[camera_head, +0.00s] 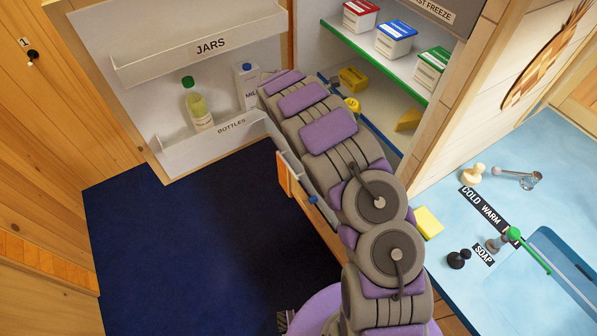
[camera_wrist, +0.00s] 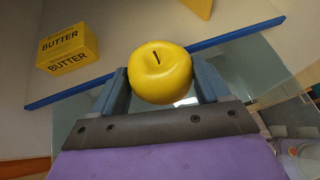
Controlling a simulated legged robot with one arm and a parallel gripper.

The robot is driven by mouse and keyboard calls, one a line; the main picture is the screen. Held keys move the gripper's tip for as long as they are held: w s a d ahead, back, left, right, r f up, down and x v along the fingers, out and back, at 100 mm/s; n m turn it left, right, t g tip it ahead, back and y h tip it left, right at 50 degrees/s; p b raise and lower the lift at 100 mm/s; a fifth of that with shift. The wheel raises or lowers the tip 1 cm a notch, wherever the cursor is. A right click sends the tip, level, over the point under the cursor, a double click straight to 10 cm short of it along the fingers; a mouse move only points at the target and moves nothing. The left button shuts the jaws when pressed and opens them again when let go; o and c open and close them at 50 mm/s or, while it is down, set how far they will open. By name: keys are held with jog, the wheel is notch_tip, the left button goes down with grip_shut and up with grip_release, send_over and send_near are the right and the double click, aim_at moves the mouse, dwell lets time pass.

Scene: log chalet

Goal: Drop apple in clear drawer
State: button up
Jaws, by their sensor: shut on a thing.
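My gripper (camera_wrist: 162,88) is shut on a yellow apple (camera_wrist: 160,66), held between its two blue-grey fingers with the stem side toward the wrist camera. The apple also shows in the head view (camera_head: 353,104), just right of my arm inside the open fridge. In the wrist view a pale see-through panel (camera_wrist: 70,112) lies beneath the gripper, beyond it a blue edge strip. It looks like part of the clear drawer, but my arm hides most of that area in the head view, and I cannot tell how far the drawer is open.
A yellow butter box (camera_wrist: 68,49) sits left of the apple in the wrist view. A cheese wedge (camera_head: 409,120) lies to the right inside the fridge. The open fridge door (camera_head: 165,100) holds a bottle (camera_head: 198,105) and a milk carton (camera_head: 246,86). A green-edged shelf (camera_head: 375,60) is above.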

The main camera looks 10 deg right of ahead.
jog(key=shift+a+f+b, duration=0.15)
jog(key=shift+f+b, duration=2.15)
jog(key=shift+f, duration=0.6)
jog(key=shift+r, duration=0.1)
jog(key=o, duration=1.1)
jog(key=shift+a, duration=0.1)
jog(key=p+v, duration=0.3)
jog(key=v, duration=1.4)
jog(key=shift+w+a, duration=0.1)
jog(key=shift+a, duration=0.1)
jog(key=shift+d, duration=0.1)
